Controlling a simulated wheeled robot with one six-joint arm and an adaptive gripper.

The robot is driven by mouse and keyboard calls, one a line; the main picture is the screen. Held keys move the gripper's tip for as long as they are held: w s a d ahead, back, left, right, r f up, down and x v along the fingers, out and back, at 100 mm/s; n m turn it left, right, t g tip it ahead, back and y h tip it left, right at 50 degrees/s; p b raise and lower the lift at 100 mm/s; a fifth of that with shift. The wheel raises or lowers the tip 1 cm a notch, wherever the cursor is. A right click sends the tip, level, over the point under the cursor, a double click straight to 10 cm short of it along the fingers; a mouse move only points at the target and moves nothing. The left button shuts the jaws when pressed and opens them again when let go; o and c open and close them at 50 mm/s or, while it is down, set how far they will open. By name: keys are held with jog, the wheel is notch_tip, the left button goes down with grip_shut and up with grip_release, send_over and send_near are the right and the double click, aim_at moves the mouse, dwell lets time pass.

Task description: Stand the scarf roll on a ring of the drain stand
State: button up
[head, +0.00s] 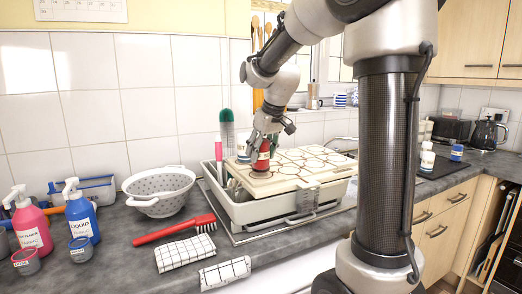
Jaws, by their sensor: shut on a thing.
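The drain stand (270,187) is a cream board with several brown-edged rings, lying over the sink tub in the middle of the head view. My gripper (265,146) is above its left part, pointing down. It is shut on a small upright red roll with a pale band, which I take to be the scarf roll (262,160). The roll's lower end is at or just above the board near a left ring; I cannot tell if it touches. The fingers hide its upper part.
A blue-and-white roll (243,154) stands close left of the held roll. A white colander (159,190), red brush (180,229), checkered cloths (185,253) and pump bottles (80,214) occupy the left counter. Tall utensils (227,130) rise behind the stand's left end.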

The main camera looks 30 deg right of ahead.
jog(key=shift+f, duration=0.5)
jog(key=o, duration=1.2)
jog(key=shift+r, duration=6.5)
